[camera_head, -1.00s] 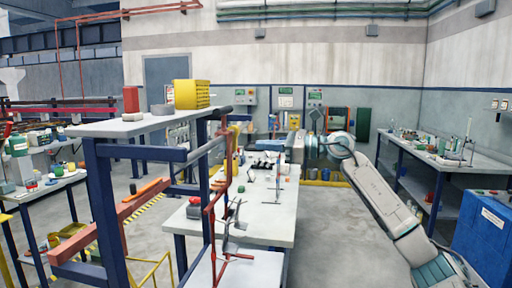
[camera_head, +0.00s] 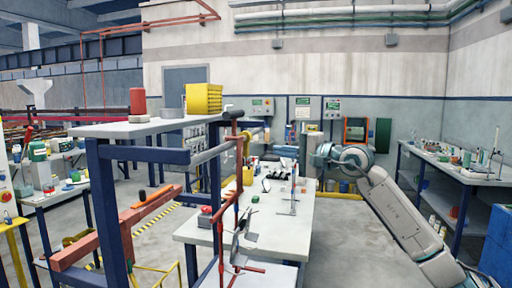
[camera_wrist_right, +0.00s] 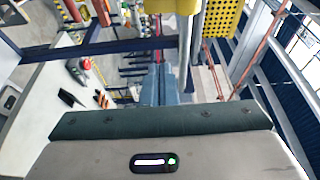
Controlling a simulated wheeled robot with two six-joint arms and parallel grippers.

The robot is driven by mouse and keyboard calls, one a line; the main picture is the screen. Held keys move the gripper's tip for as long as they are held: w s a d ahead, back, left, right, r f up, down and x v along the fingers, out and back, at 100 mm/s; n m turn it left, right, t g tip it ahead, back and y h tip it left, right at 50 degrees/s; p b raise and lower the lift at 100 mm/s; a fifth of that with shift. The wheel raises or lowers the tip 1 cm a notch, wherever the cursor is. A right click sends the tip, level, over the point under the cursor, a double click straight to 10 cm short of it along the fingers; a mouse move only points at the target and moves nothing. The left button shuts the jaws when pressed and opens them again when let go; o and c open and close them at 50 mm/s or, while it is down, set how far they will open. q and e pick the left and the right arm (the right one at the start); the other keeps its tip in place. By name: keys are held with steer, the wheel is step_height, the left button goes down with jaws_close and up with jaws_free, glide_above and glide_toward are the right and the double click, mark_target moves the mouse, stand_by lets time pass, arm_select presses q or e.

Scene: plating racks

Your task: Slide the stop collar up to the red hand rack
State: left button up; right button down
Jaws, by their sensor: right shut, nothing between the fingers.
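My right arm comes in from the right in the head view; its gripper (camera_head: 308,160) is small there and stands right of the racks. In the right wrist view the blue-grey fingers (camera_wrist_right: 163,88) are shut and empty. The red hand rack seems to be the thin red upright frame (camera_head: 230,205) at the front of the blue stand. I cannot tell surely which part is the stop collar. My left gripper is not in view.
A yellow perforated crate (camera_head: 204,98), a red cylinder (camera_head: 137,101) and a grey block (camera_head: 171,106) are on the stand's upper shelf (camera_head: 130,129). A long white bench (camera_head: 270,225) with small items is behind the red frame. The floor (camera_head: 345,235) right of it is clear.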

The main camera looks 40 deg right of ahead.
mark_target(245, 149)
steer(key=p+x, duration=0.5)
steer(key=x, duration=0.3)
steer(key=s+a, duration=0.3)
steer(key=shift+p, duration=0.3)
